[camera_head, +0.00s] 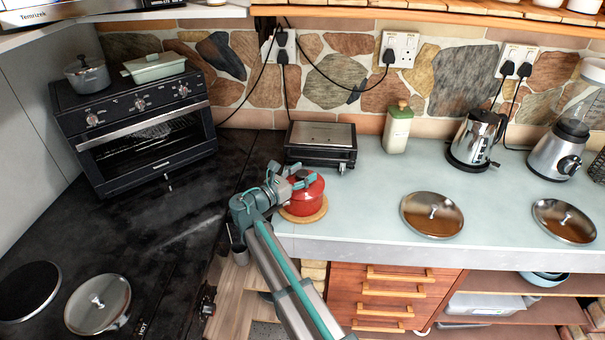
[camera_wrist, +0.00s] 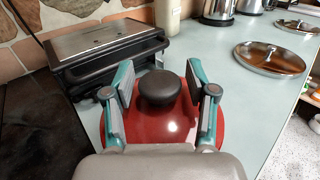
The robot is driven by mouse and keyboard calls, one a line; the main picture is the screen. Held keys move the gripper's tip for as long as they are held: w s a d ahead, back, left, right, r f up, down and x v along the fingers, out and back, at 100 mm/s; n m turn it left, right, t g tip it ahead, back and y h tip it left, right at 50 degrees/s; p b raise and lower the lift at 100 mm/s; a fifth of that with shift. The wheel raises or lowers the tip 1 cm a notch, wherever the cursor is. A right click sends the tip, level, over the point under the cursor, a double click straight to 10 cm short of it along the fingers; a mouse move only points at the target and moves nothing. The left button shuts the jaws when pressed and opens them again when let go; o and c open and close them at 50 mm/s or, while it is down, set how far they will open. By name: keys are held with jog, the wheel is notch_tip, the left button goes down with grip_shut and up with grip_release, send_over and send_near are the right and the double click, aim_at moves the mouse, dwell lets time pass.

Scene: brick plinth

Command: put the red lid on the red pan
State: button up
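A red lid (camera_wrist: 140,125) with a black knob (camera_wrist: 160,88) shows in the wrist view. In the head view the red lid (camera_head: 310,194) is a rounded shape above a round wooden board (camera_head: 303,219) on the counter, partly hidden by my gripper. I cannot tell whether anything red lies under the lid. My gripper (camera_head: 305,179) is over it; in the wrist view my gripper (camera_wrist: 160,84) is open, with one finger on each side of the knob and small gaps. I see no separate red pan in either view.
A black and steel grill (camera_head: 320,146) stands just behind the lid. Two steel lids (camera_head: 432,214) (camera_head: 564,221) lie on the counter to the right, before a kettle (camera_head: 474,138) and a blender (camera_head: 560,145). A toaster oven (camera_head: 140,126) stands left. The counter's front edge is close.

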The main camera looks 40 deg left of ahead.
jog(key=shift+o, duration=0.4)
jog(key=s, duration=0.4)
jog(key=s+a, duration=0.1)
jog(key=s, duration=0.7)
jog(key=shift+a, duration=0.3)
